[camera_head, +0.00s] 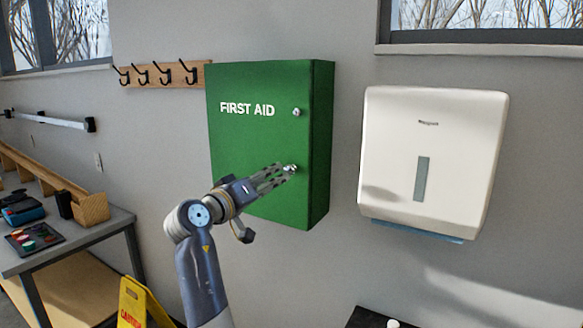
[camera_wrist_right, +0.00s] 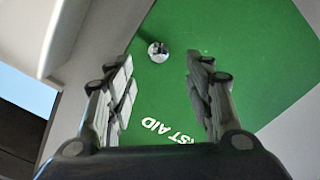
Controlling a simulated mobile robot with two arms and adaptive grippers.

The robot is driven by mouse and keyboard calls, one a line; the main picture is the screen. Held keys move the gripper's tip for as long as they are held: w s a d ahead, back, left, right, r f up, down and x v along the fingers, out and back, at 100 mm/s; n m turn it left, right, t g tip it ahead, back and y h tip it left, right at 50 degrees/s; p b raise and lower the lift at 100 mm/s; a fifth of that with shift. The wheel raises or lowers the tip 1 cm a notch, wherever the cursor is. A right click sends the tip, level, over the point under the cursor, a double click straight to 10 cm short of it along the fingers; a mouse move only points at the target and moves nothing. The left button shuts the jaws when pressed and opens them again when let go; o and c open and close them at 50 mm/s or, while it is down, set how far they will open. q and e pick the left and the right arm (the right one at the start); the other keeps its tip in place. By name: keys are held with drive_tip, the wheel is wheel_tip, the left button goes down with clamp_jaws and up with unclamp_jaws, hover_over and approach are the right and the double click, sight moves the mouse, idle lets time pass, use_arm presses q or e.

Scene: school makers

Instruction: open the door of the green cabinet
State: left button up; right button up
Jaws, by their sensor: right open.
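The green cabinet (camera_head: 258,150), marked FIRST AID, hangs on the wall with its door shut. Two small metal knobs sit near the door's right edge: an upper knob (camera_head: 296,112) and a lower knob (camera_head: 291,167). My right gripper (camera_head: 281,172) is open in front of the door, its fingertips at the lower knob in the head view. In the right wrist view, a shiny round knob (camera_wrist_right: 158,51) shows between and just beyond the open fingers (camera_wrist_right: 160,72), with green door (camera_wrist_right: 250,60) behind. I cannot tell whether the fingers touch it. My left gripper is not in view.
A white dispenser (camera_head: 430,155) hangs on the wall right of the cabinet, with a gap between. A hook rack (camera_head: 155,76) is at its upper left. A workbench (camera_head: 75,240) and a yellow caution sign (camera_head: 135,303) stand at lower left.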

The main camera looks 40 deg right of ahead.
sight(287, 170)
drive_tip(key=x, duration=0.1)
drive_tip(key=p+x, duration=0.1)
drive_tip(key=x, duration=0.1)
drive_tip(key=p+x, duration=0.1)
drive_tip(key=shift+w+d+r, duration=0.1)
drive_tip(key=shift+d+r, duration=0.15)
drive_tip(key=shift+r, duration=0.15)
drive_tip(key=x, duration=0.2)
drive_tip(key=p+x, duration=0.1)
drive_tip(key=x, duration=0.1)
drive_tip(key=shift+f, duration=0.35)
drive_tip(key=shift+d, duration=0.1)
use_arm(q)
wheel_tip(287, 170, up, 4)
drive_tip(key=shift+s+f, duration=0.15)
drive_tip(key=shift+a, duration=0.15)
use_arm(e)
drive_tip(key=shift+c, duration=0.6)
drive_tip(key=c, duration=0.9)
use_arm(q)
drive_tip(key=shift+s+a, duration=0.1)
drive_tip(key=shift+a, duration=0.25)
use_arm(e)
clamp_jaws()
